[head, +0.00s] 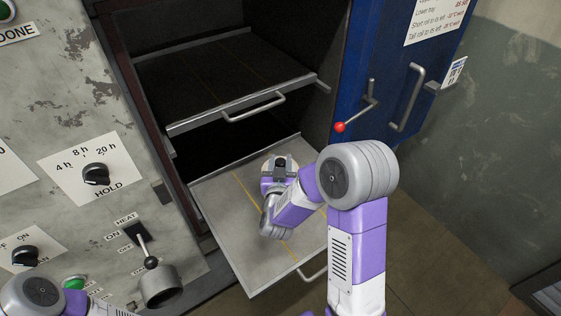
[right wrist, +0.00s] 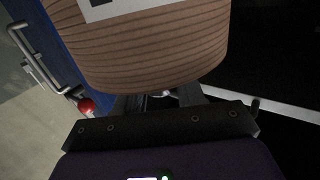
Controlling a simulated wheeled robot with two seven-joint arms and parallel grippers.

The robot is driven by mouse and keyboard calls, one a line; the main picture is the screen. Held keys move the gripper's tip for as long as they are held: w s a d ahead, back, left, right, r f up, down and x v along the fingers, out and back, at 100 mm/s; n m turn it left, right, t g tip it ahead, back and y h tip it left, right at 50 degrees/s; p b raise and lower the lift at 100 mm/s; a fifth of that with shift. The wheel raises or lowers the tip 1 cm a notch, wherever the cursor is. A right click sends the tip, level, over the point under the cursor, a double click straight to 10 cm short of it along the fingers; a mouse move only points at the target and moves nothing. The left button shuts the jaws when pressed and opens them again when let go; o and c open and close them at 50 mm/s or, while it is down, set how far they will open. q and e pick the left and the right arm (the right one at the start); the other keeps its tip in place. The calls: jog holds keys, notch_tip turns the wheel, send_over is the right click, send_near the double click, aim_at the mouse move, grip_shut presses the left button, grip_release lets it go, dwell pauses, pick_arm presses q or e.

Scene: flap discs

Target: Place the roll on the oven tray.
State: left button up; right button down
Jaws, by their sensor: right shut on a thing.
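The roll (right wrist: 150,45) is a tan, ribbed cylinder with a white label. It fills the top of the right wrist view, and my right gripper (right wrist: 160,98) is shut on it. In the head view my right gripper (head: 279,172) is over the lower oven tray, and only a pale edge of the roll (head: 291,162) shows around it. I cannot tell whether the roll touches the tray. The lower oven tray (head: 222,212) is pulled out, grey, with a yellow line along it and a handle at the front. My left gripper is out of view.
An upper tray (head: 190,82) with a yellow line and front handle (head: 254,106) sits above. The blue oven door (head: 385,60) stands open at right, with a red-knobbed lever (head: 340,127). A control panel (head: 75,100) with knobs is at left.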

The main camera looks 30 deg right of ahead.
jog(key=c, duration=0.7)
grip_release()
jog(key=shift+f, duration=0.1)
jog(key=shift+r, duration=0.25)
jog(key=v, duration=0.3)
jog(key=shift+f, duration=0.15)
jog(key=p+v, duration=0.2)
jog(key=p, duration=0.1)
jog(key=p+v, duration=0.1)
jog(key=p, duration=0.1)
jog(key=shift+w+r, duration=0.1)
jog(key=shift+r, duration=0.15)
jog(key=shift+p+v, duration=3.1)
jog(key=shift+p, duration=1.85)
